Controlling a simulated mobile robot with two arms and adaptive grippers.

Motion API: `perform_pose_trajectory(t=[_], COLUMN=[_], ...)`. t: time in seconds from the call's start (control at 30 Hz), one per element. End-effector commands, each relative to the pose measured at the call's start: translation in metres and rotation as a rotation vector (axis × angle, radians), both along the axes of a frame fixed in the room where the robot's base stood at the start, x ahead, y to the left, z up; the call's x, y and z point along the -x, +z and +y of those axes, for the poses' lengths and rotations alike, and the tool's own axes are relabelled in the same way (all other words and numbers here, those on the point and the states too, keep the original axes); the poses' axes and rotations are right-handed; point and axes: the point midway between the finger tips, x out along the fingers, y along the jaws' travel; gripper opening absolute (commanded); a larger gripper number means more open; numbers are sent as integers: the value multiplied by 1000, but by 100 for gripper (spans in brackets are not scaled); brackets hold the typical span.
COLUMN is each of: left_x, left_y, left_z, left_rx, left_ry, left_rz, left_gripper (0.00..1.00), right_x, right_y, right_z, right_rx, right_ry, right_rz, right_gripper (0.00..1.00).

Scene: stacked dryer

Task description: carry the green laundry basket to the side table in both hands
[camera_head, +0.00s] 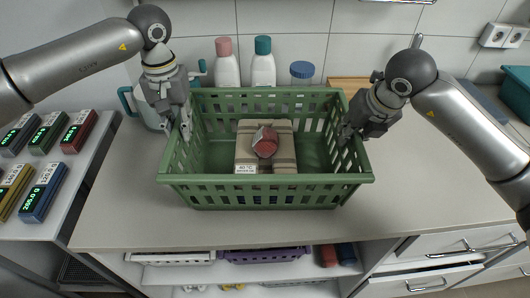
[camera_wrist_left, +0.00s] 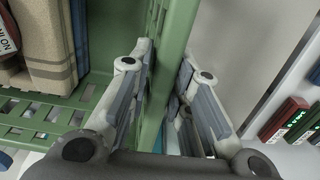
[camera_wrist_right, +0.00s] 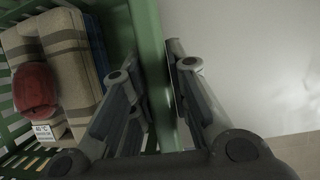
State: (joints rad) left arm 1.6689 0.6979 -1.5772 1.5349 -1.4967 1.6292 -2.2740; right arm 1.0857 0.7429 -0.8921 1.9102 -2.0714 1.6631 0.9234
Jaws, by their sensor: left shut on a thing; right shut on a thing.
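The green laundry basket (camera_head: 263,189) stands upright at the middle of the counter. A folded beige striped towel (camera_head: 246,152) and a small red bundle (camera_head: 265,141) lie in it, with a white label at the front. My left gripper (camera_head: 186,132) is shut on the basket's left side wall; the left wrist view shows its fingers on both sides of the green rim (camera_wrist_left: 165,75). My right gripper (camera_head: 345,137) is shut on the right side wall, with the rim (camera_wrist_right: 163,75) between its fingers in the right wrist view. I cannot tell whether the basket touches the counter.
Bottles with pink (camera_head: 226,62), teal (camera_head: 263,62) and blue (camera_head: 302,74) caps stand behind the basket. A teal-handled jug (camera_head: 140,108) is behind my left gripper. Several small boxes with lit displays (camera_head: 43,193) sit at left. The counter (camera_head: 420,180) is clear at right; drawers (camera_head: 430,246) are below.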

Motion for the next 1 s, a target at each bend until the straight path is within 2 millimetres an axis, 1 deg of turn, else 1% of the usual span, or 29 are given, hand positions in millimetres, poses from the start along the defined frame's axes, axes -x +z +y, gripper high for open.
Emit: perform_pose_trajectory(t=[0.37,0.57,0.77,1.0], left_x=[0,-1,-1,-1], left_y=[0,4,14,34], left_z=[1,1,1,1], left_rx=[-3,-2,-3,-3], left_ry=[1,1,1,2], left_rz=[0,-3,-3,-2], left_gripper=[0,0,0,0], right_x=[0,-1,-1,-1], right_y=[0,5,14,34], right_z=[-1,-1,-1,-1], right_rx=[4,2,3,4], right_ry=[1,0,0,0], right_rz=[0,-5,-4,-4], right_gripper=[0,0,0,0])
